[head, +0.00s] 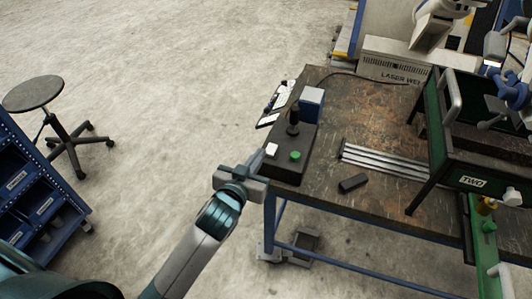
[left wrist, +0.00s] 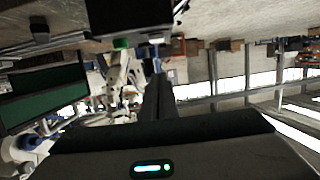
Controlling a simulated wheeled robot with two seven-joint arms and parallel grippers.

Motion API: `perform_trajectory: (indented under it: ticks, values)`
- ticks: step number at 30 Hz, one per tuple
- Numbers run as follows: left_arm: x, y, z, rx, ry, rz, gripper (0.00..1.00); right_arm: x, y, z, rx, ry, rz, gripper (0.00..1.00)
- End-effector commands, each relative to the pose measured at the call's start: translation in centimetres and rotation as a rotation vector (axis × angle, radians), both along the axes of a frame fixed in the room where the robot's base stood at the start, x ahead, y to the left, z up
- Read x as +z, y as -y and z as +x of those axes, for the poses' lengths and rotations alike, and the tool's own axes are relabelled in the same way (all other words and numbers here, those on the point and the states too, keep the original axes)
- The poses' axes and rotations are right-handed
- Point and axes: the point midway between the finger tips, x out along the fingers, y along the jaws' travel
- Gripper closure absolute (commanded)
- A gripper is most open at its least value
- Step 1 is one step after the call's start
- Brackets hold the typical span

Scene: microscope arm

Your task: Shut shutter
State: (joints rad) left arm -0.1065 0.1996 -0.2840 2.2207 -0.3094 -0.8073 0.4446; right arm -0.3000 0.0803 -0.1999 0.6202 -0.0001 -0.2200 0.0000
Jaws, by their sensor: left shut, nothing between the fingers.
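A dark control box (head: 285,170) sits at the left end of the worktable. It carries a green button (head: 295,155), a white square button (head: 272,149) and a black joystick (head: 293,122). My left gripper (head: 262,158) is shut and empty, beside the box's left side near the white button. I cannot make out a shutter. My right gripper is not in view.
The worktable (head: 385,125) holds metal rails (head: 380,160), a small black block (head: 353,183) and a blue-grey box (head: 311,104). A green frame (head: 440,140) marked TWO stands at the right. A stool (head: 33,93) and blue rack (head: 35,190) stand left. Floor between is clear.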

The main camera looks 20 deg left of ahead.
Motion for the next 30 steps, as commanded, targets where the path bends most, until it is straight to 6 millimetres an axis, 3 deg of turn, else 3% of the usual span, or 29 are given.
perform_trajectory:
  ticks: [11,18,30]
  values:
    - [-1.3,0.2,6.3,0.0,-0.001,0.001,1.0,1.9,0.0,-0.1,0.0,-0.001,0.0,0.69]
    - [-4.6,0.2,6.2,-0.001,-0.003,0.0,1.0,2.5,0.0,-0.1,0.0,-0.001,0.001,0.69]
    - [-5.6,0.2,6.2,-0.001,-0.001,0.0,1.0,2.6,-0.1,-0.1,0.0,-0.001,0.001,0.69]
